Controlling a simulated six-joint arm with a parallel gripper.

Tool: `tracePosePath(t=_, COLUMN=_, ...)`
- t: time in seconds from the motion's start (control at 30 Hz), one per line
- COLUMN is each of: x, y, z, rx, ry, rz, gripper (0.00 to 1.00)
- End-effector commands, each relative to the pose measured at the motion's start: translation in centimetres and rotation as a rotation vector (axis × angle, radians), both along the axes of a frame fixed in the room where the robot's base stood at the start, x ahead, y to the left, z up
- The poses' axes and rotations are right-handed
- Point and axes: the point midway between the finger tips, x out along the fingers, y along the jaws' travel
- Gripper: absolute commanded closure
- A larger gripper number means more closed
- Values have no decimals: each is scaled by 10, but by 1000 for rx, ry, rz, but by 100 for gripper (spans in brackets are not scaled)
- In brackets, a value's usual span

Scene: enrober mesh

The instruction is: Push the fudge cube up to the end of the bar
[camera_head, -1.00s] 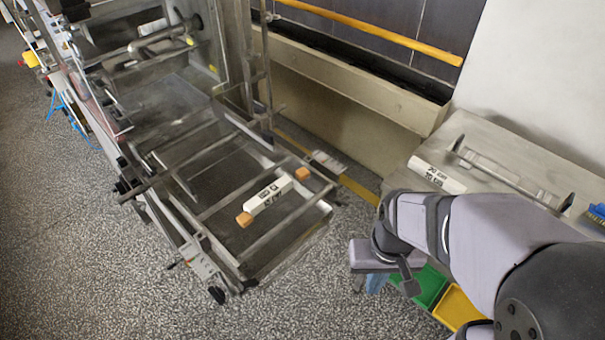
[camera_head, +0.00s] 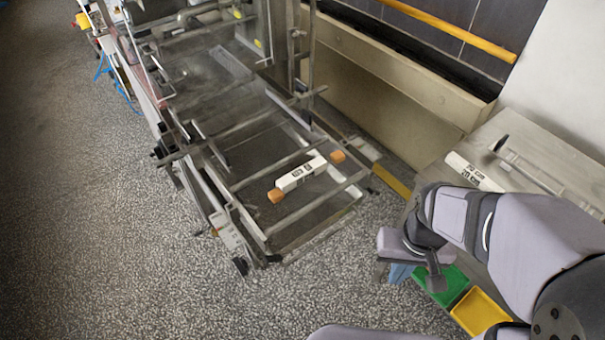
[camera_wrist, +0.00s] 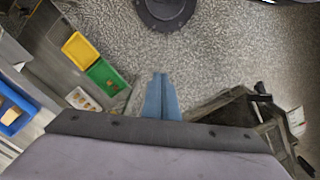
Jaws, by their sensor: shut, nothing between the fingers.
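A white bar with black print (camera_head: 302,173) lies across the mesh conveyor's open end (camera_head: 255,212). One orange-brown fudge cube (camera_head: 275,196) sits at its lower-left end and appears to touch it. A second cube (camera_head: 338,156) lies just beyond its upper-right end; I cannot tell whether a small gap separates them. My gripper (camera_head: 400,272) is well to the right of and below the bar in the head view, over the floor beside the machine, partly hidden by my wrist. In the wrist view its blue fingers (camera_wrist: 161,97) are shut together and empty.
Metal crossbars and side rails (camera_head: 345,190) frame the mesh around the bar. A table (camera_head: 540,150) with another printed white block (camera_head: 474,171) stands at right. Green (camera_head: 447,288) and yellow (camera_head: 480,311) trays are near my arm. Speckled floor lies free in front of the conveyor.

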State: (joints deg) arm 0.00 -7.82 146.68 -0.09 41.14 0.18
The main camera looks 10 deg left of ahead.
Motion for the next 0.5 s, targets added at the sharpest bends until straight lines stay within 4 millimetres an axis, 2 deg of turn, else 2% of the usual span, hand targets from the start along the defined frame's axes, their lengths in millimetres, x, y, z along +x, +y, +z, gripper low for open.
tracePosePath(t=0.33, x=1, y=0, z=0, rx=0, ry=0, rz=-1, gripper=100)
tracePosePath(t=0.5, x=18, y=1, z=6, rx=-6, ry=-5, rz=-17, gripper=100)
